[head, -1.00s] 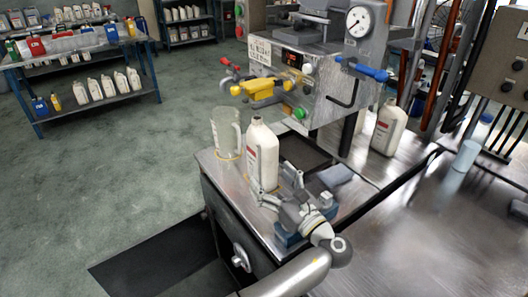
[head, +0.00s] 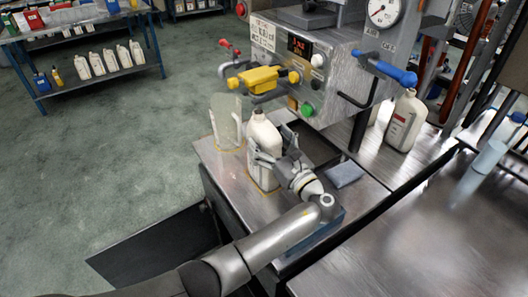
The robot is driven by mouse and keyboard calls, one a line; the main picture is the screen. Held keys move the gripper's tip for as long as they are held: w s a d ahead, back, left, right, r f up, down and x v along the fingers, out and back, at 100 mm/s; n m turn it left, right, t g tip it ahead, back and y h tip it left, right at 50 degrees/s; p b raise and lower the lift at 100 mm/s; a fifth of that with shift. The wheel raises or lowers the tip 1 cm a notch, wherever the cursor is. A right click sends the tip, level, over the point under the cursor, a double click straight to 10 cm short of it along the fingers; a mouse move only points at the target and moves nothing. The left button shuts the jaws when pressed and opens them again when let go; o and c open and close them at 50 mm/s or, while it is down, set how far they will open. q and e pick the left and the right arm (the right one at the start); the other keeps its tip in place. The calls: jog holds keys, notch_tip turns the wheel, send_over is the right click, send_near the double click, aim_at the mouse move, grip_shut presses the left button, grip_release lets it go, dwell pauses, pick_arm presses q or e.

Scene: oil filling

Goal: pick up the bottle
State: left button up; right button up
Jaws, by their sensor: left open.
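Another white bottle (head: 406,122) with a red label stands farther right on the bench. My right gripper is not in view.
A clear jug (head: 226,122) stands close left of the bottle. The filling machine (head: 318,60), with a yellow part (head: 258,78) and a blue handle (head: 392,70), overhangs behind. A grey-blue pad (head: 345,174) lies to the right. Shelves of bottles (head: 110,58) stand far left.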

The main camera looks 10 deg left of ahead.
pick_arm(q)
jog(key=shift+x, duration=0.9)
jog(key=shift+w+a, duration=0.25)
jog(key=c, duration=1.2)
jog(key=shift+c, duration=0.3)
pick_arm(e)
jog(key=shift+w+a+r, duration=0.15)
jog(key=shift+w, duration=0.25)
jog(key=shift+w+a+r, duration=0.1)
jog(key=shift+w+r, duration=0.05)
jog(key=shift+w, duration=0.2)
pick_arm(q)
jog(key=shift+r, duration=0.1)
